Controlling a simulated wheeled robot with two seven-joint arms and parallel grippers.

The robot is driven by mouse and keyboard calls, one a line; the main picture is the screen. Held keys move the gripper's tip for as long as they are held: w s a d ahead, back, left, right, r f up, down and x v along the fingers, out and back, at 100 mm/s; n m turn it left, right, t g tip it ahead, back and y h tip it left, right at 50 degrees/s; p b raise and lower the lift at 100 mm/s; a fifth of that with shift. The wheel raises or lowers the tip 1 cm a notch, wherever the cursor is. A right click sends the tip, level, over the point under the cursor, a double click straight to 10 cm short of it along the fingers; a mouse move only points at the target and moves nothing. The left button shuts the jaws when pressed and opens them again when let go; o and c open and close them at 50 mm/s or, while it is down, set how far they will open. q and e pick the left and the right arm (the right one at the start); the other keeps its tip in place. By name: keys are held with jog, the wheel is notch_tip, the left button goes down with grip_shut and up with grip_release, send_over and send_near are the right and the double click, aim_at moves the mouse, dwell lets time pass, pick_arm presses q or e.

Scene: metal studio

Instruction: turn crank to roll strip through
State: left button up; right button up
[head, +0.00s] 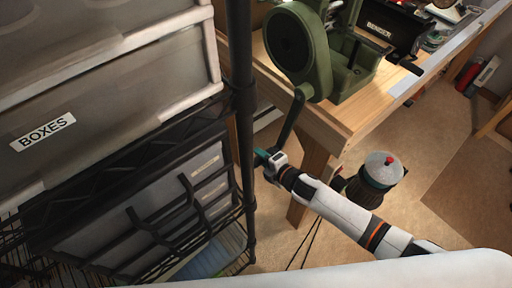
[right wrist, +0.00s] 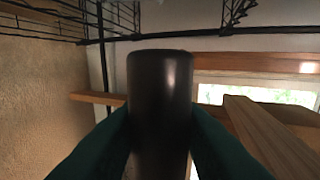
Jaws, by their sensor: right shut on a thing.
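A green rolling machine (head: 318,50) stands on the corner of the wooden workbench. Its dark crank arm (head: 289,118) hangs down from the round wheel on its left side, past the bench edge. My right gripper (head: 266,156) is at the lower end of the crank. In the right wrist view its teal fingers are shut on the dark cylindrical crank handle (right wrist: 160,100), one on each side. A pale metal strip (head: 437,62) lies along the bench's right side; I cannot tell if it touches the rollers. My left gripper is not in view.
A black wire shelf (head: 245,120) with grey boxes (head: 110,110) stands close left of my right gripper. The workbench (head: 345,115) edge and leg are just right of it. A grey-topped canister (head: 383,170) is behind my forearm. A black case (head: 395,25) sits on the bench.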

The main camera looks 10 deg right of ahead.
jog(key=d+f+p+v, duration=0.1)
jog(key=p+v, duration=1.1)
jog(key=v, duration=1.5)
jog(key=s+r+p, duration=0.2)
jog(key=r+p, duration=0.6)
jog(key=r, duration=0.4)
jog(key=s+d+r+p, duration=0.1)
jog(key=s+r+p, duration=0.1)
jog(key=r+p, duration=0.7)
notch_tip(320, 180, up, 4)
jog(key=shift+d+r, duration=0.1)
jog(key=shift+d, duration=0.1)
jog(key=o, duration=1)
jog(key=shift+s, duration=0.15)
